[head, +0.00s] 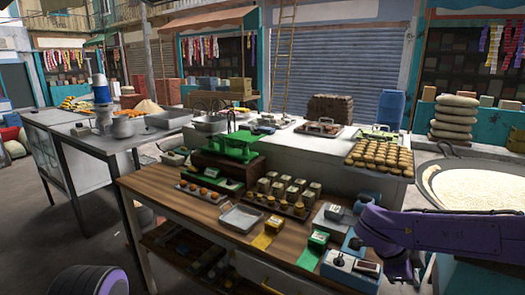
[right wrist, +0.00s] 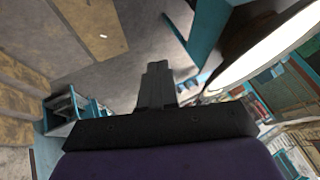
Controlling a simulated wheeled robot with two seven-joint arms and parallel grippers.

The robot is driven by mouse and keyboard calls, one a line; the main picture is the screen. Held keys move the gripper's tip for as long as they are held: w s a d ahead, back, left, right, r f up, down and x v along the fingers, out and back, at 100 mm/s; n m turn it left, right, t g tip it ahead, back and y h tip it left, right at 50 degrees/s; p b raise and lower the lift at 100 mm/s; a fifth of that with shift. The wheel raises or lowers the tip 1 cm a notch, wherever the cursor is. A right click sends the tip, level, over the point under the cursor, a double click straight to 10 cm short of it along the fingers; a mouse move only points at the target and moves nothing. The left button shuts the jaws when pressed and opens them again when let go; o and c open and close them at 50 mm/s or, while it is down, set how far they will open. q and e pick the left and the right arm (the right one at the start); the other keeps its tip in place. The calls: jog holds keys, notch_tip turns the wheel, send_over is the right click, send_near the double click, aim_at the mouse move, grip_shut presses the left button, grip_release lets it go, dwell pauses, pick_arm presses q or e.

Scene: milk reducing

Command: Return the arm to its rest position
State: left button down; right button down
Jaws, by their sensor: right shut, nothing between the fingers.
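My right arm (head: 440,230) is purple and reaches in from the right edge in the head view, in front of the large pan. Its forearm ends over the right end of the wooden table, and the fingers cannot be made out there. In the right wrist view my right gripper (right wrist: 158,82) is shut with its dark fingers together and nothing between them. It points at the floor, clear of any object. In the head view a purple and black part of my left arm (head: 92,281) shows at the bottom left. My left gripper is not visible.
The wooden table (head: 160,195) holds a green scale (head: 236,145), a metal tray (head: 240,218) and several small boxes. A wide pan (head: 470,188) of pale liquid stands at the right, near my right arm; its rim (right wrist: 262,62) also shows in the wrist view.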

jog(key=s+f+n+t+h+b, duration=0.1)
jog(key=s+f+n+t, duration=0.3)
jog(key=f, duration=0.8)
jog(key=s+f+n+t+h+b, duration=0.15)
jog(key=f+n, duration=0.35)
jog(key=f, duration=0.7)
jog(key=s+a+f+n+g+y, duration=0.1)
jog(key=s+f+n+y, duration=0.1)
jog(key=s+f, duration=0.2)
jog(key=s+a+f+n+g+y, duration=0.1)
jog(key=s+f, duration=0.4)
jog(key=s, duration=0.6)
jog(key=s+a+f+n+g+y+b, duration=0.1)
jog(key=s+f+n+y, duration=0.2)
jog(key=s, duration=0.4)
jog(key=shift+s+f+n, duration=0.4)
jog(key=shift+f+n, duration=0.25)
jog(key=shift+n, duration=0.25)
jog(key=shift+y, duration=0.25)
